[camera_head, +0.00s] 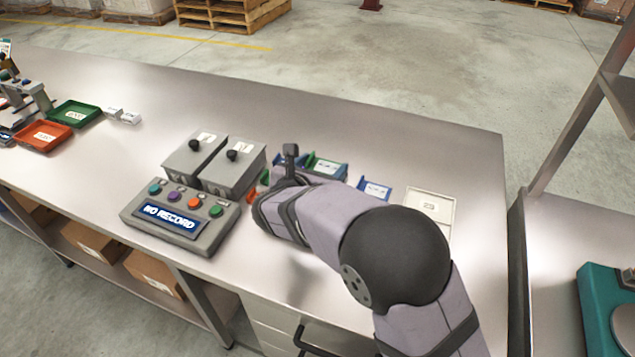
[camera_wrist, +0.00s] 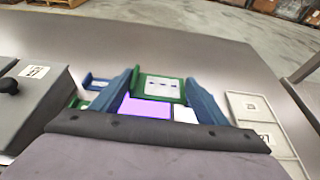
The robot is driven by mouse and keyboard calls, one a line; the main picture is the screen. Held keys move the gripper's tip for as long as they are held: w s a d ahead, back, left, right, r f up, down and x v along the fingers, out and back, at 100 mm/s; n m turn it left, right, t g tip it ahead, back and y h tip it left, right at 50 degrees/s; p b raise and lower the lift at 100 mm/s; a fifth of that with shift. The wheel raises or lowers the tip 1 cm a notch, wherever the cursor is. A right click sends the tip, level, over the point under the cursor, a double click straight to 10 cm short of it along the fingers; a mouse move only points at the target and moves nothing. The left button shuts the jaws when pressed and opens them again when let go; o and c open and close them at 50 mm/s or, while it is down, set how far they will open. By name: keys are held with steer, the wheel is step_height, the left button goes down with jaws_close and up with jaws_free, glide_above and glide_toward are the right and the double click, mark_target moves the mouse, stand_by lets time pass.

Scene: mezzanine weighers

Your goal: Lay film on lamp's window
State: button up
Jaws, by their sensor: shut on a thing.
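My gripper (camera_head: 290,170) is at the end of my arm, low over the bench to the right of the grey boxes. Its tips are mostly hidden by the arm in the head view. In the wrist view a purple translucent patch (camera_wrist: 146,105) lies between two slanted blue pieces; it looks like the film, but its edges and how it is held are unclear. A green tray with a white label (camera_wrist: 162,87) is just beyond it, and also shows in the head view (camera_head: 325,165). I cannot pick out the lamp's window for certain.
Two grey boxes with black knobs (camera_head: 233,168) and a panel reading "NO RECORD" (camera_head: 172,218) stand left of my gripper. A blue labelled tray (camera_head: 375,188) and a white tray (camera_head: 430,206) lie to the right.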

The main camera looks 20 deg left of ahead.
mark_target(315, 163)
steer(key=a+r, duration=0.1)
steer(key=w+r, duration=0.1)
steer(key=r, duration=0.1)
steer(key=w+a+r, duration=0.1)
steer(key=r, duration=0.1)
steer(key=shift+w+a+r, duration=0.1)
steer(key=shift+a, duration=0.25)
steer(key=shift+f+p, duration=0.65)
steer(key=shift+f, duration=4.35)
steer(key=shift+f, duration=0.1)
steer(key=shift+f+b, duration=0.35)
steer(key=shift+b, duration=0.15)
steer(key=shift+f, duration=0.2)
steer(key=o, duration=1)
